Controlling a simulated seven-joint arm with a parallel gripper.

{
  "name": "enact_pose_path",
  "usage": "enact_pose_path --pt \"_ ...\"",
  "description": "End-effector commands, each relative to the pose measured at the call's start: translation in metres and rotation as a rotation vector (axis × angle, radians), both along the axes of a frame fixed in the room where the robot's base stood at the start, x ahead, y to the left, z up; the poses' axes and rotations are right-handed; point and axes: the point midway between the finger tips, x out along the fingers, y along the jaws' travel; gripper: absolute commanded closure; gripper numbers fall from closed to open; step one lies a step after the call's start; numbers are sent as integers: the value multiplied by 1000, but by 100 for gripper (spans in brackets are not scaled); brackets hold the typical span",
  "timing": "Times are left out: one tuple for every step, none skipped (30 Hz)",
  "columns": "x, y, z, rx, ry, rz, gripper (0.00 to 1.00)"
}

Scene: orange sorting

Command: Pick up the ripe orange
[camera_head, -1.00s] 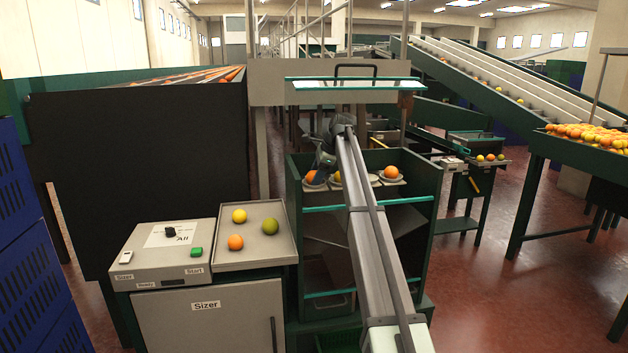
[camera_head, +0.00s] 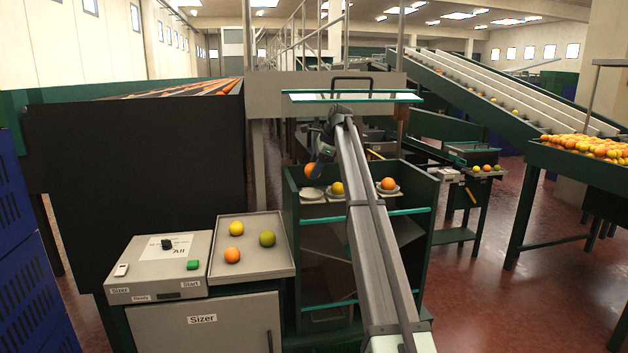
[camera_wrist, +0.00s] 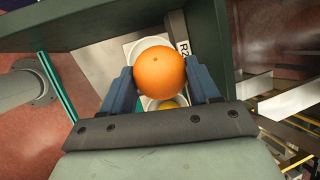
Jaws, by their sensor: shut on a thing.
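An orange fruit (camera_wrist: 160,73) is held between the two blue fingers of my gripper (camera_wrist: 162,88) in the wrist view. In the head view the same orange (camera_head: 310,170) hangs at my gripper (camera_head: 318,160), above and apart from an empty white cup (camera_head: 311,193) at the left of the green stand. A yellow-orange fruit (camera_head: 336,188) sits in the middle cup, partly beside my arm. Another orange (camera_head: 388,183) sits in the right cup (camera_head: 389,192).
A grey tray (camera_head: 252,272) at the left holds a yellow, a green and an orange fruit. The sizer panel (camera_head: 140,270) stands beside it. The green stand's walls (camera_head: 420,205) flank the cups. A full fruit table (camera_head: 560,160) is at the right.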

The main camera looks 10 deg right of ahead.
Motion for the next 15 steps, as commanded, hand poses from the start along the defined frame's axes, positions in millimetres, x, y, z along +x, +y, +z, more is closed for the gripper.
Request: enact_pose_path --pt "-14 -10 -5 -1 3 -5 72" --pt "-19 -14 -5 0 3 -5 72" --pt "-26 -19 -5 -1 2 -5 72" --pt "-31 -23 -5 -1 2 -5 72" --pt "-36 -27 -5 0 2 -4 72" --pt "-44 -33 -5 0 2 -4 72" --pt "-50 -38 -5 0 2 -5 72" --pt "-56 -43 -5 0 2 -5 72" --pt "-64 -49 -5 0 2 -5 72" --pt "-71 -54 -5 0 2 -5 72" --pt "-77 -60 -5 -1 1 -5 72" --pt "-84 -66 -5 -1 1 -4 72" --pt "-90 -71 -5 -1 2 -4 72" --pt "-96 -75 -5 -1 2 -5 72" --pt "-103 -82 -5 -1 3 -5 72"
